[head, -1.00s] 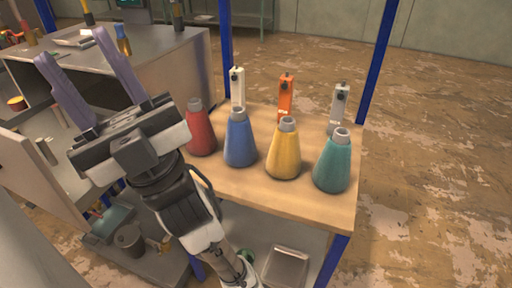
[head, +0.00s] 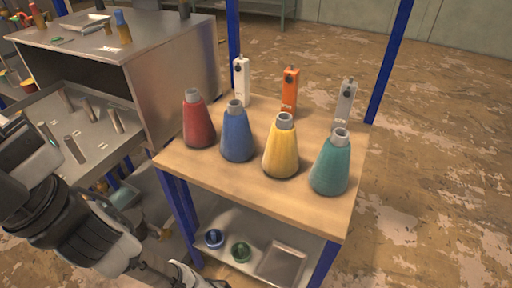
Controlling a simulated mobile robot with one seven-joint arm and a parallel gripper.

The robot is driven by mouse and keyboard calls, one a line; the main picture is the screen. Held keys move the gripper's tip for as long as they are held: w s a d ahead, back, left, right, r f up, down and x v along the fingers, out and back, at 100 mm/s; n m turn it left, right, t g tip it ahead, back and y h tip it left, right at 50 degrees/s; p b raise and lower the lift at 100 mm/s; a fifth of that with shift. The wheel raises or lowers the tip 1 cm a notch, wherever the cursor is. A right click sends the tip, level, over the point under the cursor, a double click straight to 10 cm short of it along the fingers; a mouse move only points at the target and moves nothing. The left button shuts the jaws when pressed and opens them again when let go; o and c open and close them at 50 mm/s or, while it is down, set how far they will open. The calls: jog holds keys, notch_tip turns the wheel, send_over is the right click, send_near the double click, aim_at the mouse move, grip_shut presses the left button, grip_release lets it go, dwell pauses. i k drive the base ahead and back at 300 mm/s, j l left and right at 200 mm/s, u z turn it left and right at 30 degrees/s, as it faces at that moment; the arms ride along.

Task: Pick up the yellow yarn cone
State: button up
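The yellow yarn cone (head: 281,149) stands upright on a wooden table top (head: 230,179), with a grey tip at its top. It is between a blue cone (head: 237,134) on its left and a teal cone (head: 330,165) on its right. A red cone (head: 197,121) stands at the far left of the row. My arm is at the lower left of the head view, well apart from the cones. My gripper's fingers are outside the picture, so its opening is hidden.
Behind the cones stand a white (head: 241,80), an orange (head: 290,89) and a grey upright device (head: 345,100). Blue posts rise at the table's back corners. A lower shelf holds a grey tray (head: 281,263) and spools. A metal bench (head: 150,62) stands to the left.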

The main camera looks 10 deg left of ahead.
aim_at(280, 158)
jog(key=l+u, duration=1.1)
jog(key=l, duration=0.2)
jog(key=i, duration=0.4)
